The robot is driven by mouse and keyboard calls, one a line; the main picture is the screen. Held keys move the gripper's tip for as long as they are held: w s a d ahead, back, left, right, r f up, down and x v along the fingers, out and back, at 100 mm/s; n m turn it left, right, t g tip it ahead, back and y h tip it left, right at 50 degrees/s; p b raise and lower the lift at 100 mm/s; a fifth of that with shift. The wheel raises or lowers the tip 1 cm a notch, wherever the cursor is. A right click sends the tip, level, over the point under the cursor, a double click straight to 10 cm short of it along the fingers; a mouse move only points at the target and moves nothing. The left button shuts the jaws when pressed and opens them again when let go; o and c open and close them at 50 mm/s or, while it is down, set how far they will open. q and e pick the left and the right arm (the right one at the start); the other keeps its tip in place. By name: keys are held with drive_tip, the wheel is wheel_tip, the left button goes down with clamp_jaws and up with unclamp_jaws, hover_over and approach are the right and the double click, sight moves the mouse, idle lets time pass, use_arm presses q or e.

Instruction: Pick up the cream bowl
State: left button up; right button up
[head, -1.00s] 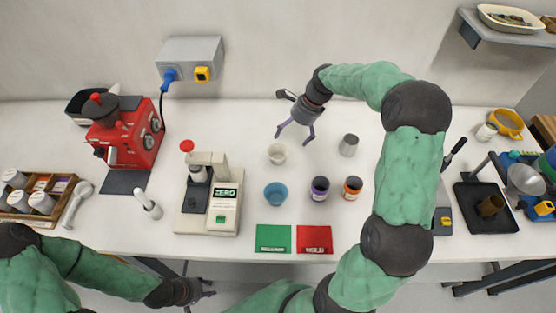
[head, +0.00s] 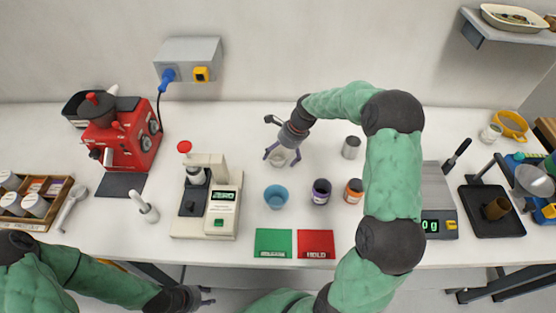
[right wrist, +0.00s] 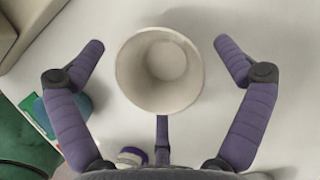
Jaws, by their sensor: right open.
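The cream bowl (right wrist: 128,75) stands upright on the white table and looks empty inside. In the head view the bowl (head: 278,160) is partly hidden by my right gripper (head: 282,157). In the right wrist view the open right gripper (right wrist: 161,58) shows a gap between each finger and the bowl's wall. My left gripper (head: 207,297) is low at the left, in front of the table's edge; its jaws are too small to read.
A blue cup (head: 276,196) stands in front of the bowl. A grey cup (head: 351,147) and two jars, purple-banded (head: 320,192) and orange-banded (head: 353,191), stand to the right. A meter (head: 222,212) is to the left. Green (head: 273,243) and red (head: 316,244) mats lie near the front edge.

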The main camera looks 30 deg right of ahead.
drive_tip(key=c, duration=1.3)
drive_tip(key=shift+r, duration=0.1)
